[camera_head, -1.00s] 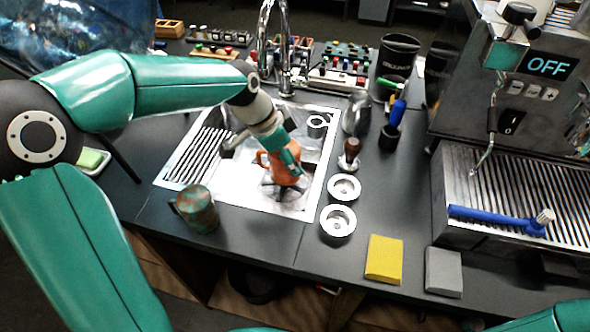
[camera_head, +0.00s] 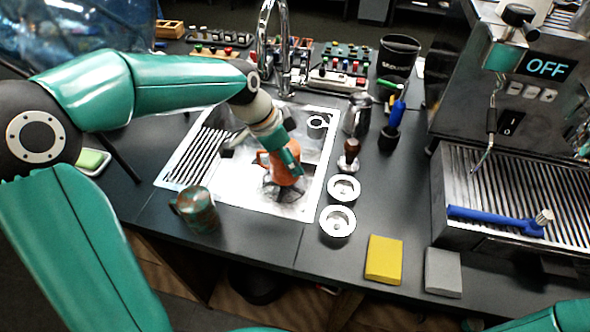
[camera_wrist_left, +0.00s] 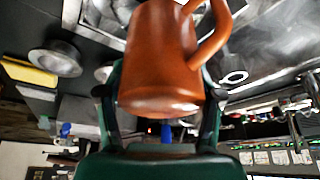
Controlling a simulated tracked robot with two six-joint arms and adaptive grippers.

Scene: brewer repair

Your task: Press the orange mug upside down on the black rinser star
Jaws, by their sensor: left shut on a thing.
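The orange mug (camera_head: 285,170) is held over the sink area in the head view, with the black rinser star (camera_head: 284,192) showing below it. In the left wrist view the mug (camera_wrist_left: 163,55) fills the upper middle, its closed base toward the camera and its handle at the right. My left gripper (camera_head: 288,153) is shut on the mug, with a teal finger on each side in the wrist view. The mug's mouth is hidden, and I cannot tell whether it touches the star. My right gripper is not in view.
The tall faucet (camera_head: 285,50) stands behind the sink (camera_head: 240,190). A mottled mug (camera_head: 198,210) stands in front of it at left. Two metal rings (camera_head: 338,221), a tamper (camera_head: 349,156) and a metal pitcher (camera_head: 357,115) stand to its right. Yellow (camera_head: 384,260) and grey blocks (camera_head: 443,272) lie at the front.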

